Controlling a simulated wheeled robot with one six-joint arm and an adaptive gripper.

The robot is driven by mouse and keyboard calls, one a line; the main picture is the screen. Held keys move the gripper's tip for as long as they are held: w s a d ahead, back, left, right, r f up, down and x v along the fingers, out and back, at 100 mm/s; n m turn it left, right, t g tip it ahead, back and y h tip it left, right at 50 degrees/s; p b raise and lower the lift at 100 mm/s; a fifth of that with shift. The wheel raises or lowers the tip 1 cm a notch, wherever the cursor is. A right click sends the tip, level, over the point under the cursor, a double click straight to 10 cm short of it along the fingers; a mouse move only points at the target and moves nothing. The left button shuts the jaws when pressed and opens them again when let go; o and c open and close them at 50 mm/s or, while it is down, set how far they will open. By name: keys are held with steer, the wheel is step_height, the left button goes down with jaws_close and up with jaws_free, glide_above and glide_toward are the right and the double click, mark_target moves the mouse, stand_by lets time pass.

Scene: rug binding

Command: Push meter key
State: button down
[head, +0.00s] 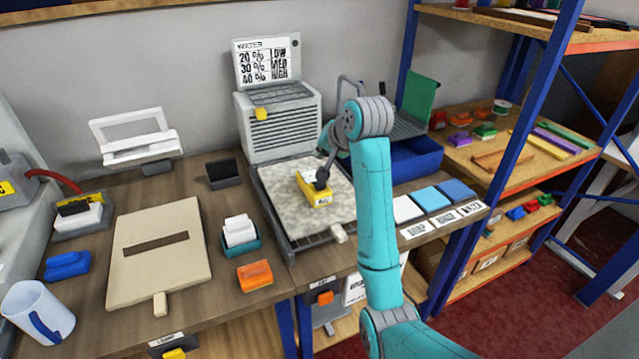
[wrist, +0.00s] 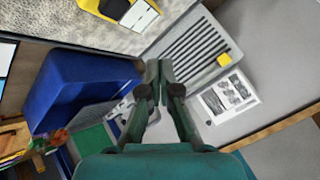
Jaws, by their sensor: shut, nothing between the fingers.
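The yellow meter (head: 316,198) lies on the pale rug piece (head: 285,190) on a dark tray. It also shows at the top edge of the wrist view (wrist: 92,5), partly cut off, with a dark part and a pale marked face. I cannot make out its key. My gripper (head: 322,183) points down at the meter in the head view and covers part of its top. I cannot tell whether the tips touch it. In the wrist view my gripper's fingers (wrist: 158,66) are together with nothing between them.
A grey slatted unit (head: 278,122) with a WATER chart (head: 267,62) stands behind the rug piece. A blue bin (head: 415,160) is to the right. White and blue squares (head: 430,198) lie at the right front. A beige board (head: 160,262) and an orange block (head: 254,275) lie left.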

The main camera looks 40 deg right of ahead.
steer(key=shift+f, duration=3.05)
steer(key=shift+f, duration=0.15)
steer(key=shift+f, duration=0.25)
steer(key=shift+f, duration=0.55)
steer(key=shift+r, duration=0.95)
steer(key=shift+r, duration=2.5)
